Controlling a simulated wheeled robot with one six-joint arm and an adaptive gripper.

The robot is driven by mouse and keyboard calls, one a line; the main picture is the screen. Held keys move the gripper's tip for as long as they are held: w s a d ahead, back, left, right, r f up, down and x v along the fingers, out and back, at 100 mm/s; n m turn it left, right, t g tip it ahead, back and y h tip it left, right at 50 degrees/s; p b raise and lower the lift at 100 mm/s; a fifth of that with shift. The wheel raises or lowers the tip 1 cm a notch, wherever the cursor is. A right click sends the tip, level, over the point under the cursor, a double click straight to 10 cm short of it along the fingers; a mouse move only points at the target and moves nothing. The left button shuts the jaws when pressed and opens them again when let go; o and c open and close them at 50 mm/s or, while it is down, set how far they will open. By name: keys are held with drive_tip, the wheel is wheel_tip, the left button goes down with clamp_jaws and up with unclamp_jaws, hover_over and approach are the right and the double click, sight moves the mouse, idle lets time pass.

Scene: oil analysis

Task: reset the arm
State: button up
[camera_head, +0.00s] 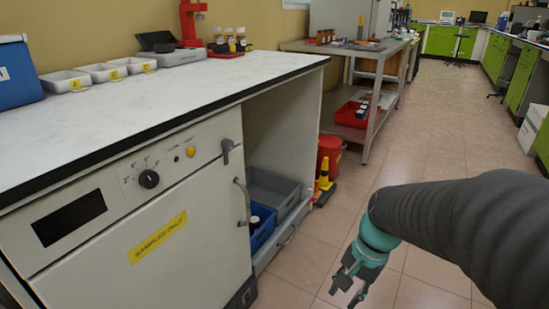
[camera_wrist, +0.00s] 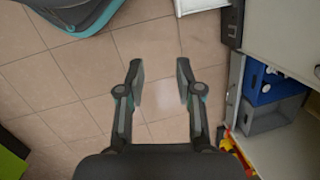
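My gripper (camera_head: 347,290) hangs from my dark, ribbed arm at the lower right of the head view, over the tiled floor. In the wrist view my gripper (camera_wrist: 160,85) points down at the floor. Its two fingers are apart, with only bare tiles seen between them. It holds nothing and stands clear of the white cabinet (camera_head: 160,220) to its left in the head view.
A blue crate (camera_head: 262,228) and a grey crate (camera_head: 270,190) sit in the open bay beside the cabinet door. A red bin (camera_head: 329,155) and a yellow cone (camera_head: 324,172) stand near the bay. The floor (camera_head: 420,130) on the right is largely clear.

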drive_tip(key=s+r+n+t+h+p, duration=0.1)
drive_tip(key=s+r+n+t, duration=0.2)
drive_tip(key=r, duration=0.3)
drive_tip(key=s+r+n+t+h+p, duration=0.1)
drive_tip(key=s+r+n+t, duration=0.2)
drive_tip(key=r, duration=0.4)
drive_tip(key=shift+s+d+n+h, duration=0.3)
drive_tip(key=shift+s+d+n, duration=0.15)
drive_tip(key=shift+n, duration=0.55)
drive_tip(key=shift+s, duration=0.1)
